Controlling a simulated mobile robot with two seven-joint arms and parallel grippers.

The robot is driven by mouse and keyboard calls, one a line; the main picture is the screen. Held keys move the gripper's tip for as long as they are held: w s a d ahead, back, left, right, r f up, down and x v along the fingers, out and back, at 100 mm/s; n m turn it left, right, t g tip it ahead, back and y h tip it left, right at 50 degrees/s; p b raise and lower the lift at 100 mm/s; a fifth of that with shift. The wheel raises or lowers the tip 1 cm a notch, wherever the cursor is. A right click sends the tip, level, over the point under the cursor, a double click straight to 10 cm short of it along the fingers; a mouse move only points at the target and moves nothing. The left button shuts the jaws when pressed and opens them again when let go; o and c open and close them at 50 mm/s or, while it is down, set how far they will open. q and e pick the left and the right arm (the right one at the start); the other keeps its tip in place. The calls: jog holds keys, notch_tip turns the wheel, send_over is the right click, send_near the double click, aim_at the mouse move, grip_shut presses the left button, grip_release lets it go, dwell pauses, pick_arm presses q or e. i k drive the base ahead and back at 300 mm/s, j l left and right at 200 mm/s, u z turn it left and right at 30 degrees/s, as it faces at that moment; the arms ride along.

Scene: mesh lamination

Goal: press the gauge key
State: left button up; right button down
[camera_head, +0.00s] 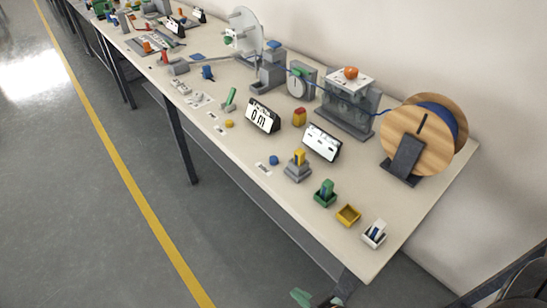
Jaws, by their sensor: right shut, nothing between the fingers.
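A grey gauge (299,85) with a round white dial stands towards the back of the bench, with a small green part (299,72) on it. I cannot tell for sure which part is the gauge key. A small blue button (273,160) and a yellow button (229,123) are on the bench top towards its front. My right gripper (318,299) is shut and empty at the bottom edge of the picture, partly cut off, below the bench's near edge and well apart from the gauge. My left gripper is out of view.
A wooden reel (412,140) with blue cord is at the right, near a machine (347,108). The floor at left is clear.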

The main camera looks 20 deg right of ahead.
aim_at(272, 159)
jog(key=i+j+z, duration=0.35)
jog(key=j, duration=0.25)
jog(key=i+j+z, duration=0.35)
jog(key=i+j, duration=0.15)
jog(key=j, duration=0.25)
